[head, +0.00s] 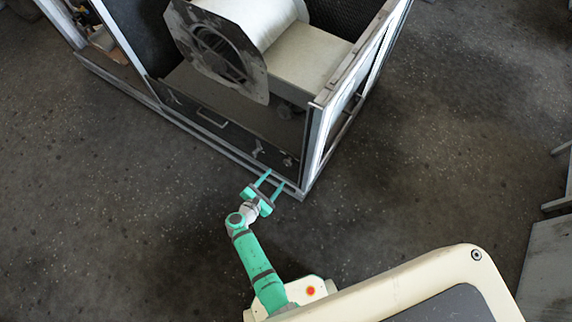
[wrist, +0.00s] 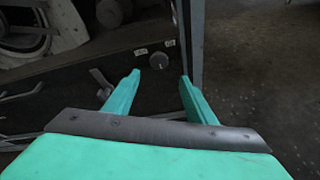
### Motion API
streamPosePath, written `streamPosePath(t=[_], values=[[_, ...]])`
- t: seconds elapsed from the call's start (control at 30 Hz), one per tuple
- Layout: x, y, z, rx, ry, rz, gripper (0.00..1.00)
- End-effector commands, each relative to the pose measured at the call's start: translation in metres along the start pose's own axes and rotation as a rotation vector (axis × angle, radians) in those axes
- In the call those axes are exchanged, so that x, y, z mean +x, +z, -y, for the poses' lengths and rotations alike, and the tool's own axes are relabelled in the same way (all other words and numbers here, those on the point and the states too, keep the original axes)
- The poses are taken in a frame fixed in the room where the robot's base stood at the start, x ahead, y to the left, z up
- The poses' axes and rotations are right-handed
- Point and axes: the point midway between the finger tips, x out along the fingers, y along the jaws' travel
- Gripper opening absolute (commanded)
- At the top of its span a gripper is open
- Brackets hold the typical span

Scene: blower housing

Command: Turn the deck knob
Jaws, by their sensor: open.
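My gripper (head: 275,177) is open and empty, its two green fingers pointing at the front panel of the blower housing near its right corner. In the wrist view the gripper (wrist: 159,78) has a clear gap between its fingertips. A small round dark knob (wrist: 159,61) sits on the dark panel, seen just beyond that gap, with small pale labels beside it. It also shows faintly in the head view (head: 288,161). A grey lever-like handle (wrist: 100,77) is left of it, also in the head view (head: 258,149). I see no contact with either. Which one is the deck knob is not marked.
The housing's metal corner post (head: 310,145) stands right of the knob, close to my right finger. A bar handle (head: 212,118) is farther left on the panel. The blower (head: 220,50) sits inside the frame. The floor right of the housing is clear.

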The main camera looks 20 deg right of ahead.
Motion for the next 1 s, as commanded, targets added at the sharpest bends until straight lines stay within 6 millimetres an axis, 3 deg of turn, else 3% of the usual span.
streamPosePath(t=[0.2,0.37,0.8,1.0], values=[[-0.006,0.009,0.001,-0.188,0.030,-0.004,0.50],[0.000,0.010,0.000,-0.217,0.034,-0.003,0.50],[0.072,0.011,-0.001,-0.213,0.030,-0.002,0.50],[0.094,0.009,-0.003,-0.214,0.033,-0.003,0.50]])
